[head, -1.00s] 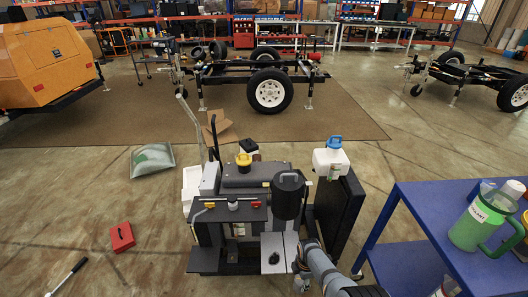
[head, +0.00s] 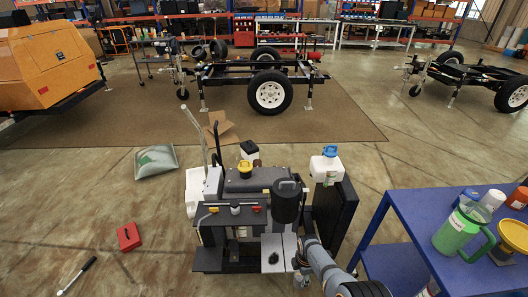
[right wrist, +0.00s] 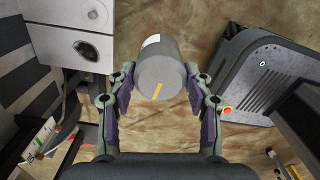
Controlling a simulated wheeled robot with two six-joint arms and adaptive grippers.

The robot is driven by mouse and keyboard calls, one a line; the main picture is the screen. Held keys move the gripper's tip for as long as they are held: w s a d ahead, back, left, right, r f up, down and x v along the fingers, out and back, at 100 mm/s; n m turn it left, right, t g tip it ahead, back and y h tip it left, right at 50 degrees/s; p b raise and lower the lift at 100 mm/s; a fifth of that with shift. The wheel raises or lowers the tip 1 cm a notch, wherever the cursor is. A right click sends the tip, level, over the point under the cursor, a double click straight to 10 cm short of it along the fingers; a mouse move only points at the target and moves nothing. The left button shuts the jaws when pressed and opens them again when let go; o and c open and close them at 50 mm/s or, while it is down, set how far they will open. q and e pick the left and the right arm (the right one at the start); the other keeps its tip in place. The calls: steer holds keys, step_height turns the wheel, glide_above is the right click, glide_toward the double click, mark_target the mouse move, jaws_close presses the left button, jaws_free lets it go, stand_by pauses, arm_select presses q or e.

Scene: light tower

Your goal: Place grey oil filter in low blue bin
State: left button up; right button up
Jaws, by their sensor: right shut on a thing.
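The grey oil filter (right wrist: 163,62) is a grey cylinder with a yellow stripe on its near end and a white patch on its side. My right gripper (right wrist: 160,76) is shut on it, one finger on each side, over the concrete floor in the right wrist view. In the head view my right gripper (head: 302,274) is low in the middle, beside the engine unit, and I cannot make out the filter there. I cannot pick out a low blue bin in either view. My left gripper is not in view.
A grey engine unit (head: 247,185) stands directly in front. A blue table (head: 408,210) at right carries a green jug (head: 463,232) and other containers. A red box (head: 129,236) and a grey bag (head: 156,162) lie on the floor at left. Trailer frames stand behind.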

step_height(320, 180, up, 4)
steer(key=p, duration=0.2)
steer(key=shift+p, duration=0.3)
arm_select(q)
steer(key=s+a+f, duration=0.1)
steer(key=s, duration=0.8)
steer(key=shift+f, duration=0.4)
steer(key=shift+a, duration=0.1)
